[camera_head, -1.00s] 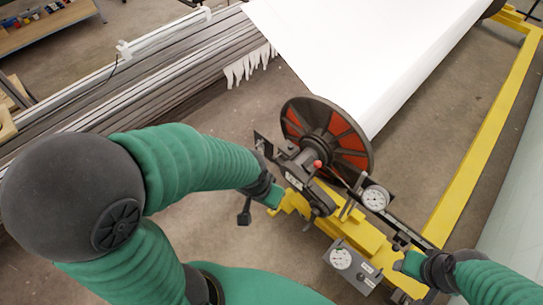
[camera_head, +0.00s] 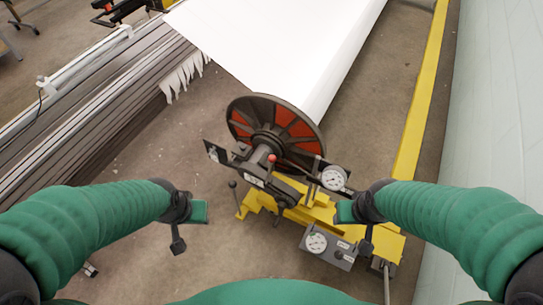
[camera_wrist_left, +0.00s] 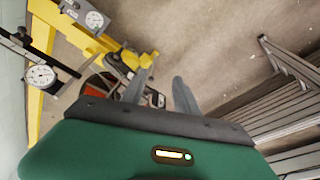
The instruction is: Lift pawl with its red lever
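The red lever knob (camera_head: 272,158) stands on the dark pawl mechanism (camera_head: 262,172), in front of the hub of the black and red beam flange (camera_head: 290,122). The pawl itself is hard to make out. My left gripper (camera_head: 200,212) is left of the mechanism and apart from it. In the left wrist view its two grey fingers (camera_wrist_left: 163,77) are apart with nothing between them; part of the mechanism shows beyond them. My right gripper (camera_head: 345,212) is at the right, by the yellow frame below the upper dial; its fingers cannot be made out.
A yellow frame (camera_head: 408,150) runs along the right of the white roll (camera_head: 285,40). Two dial gauges, the upper (camera_head: 333,178) and lower (camera_head: 317,242), sit near my right gripper. A black-knobbed lever (camera_head: 233,184) stands near my left gripper. Grey rails (camera_head: 90,110) lie at left.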

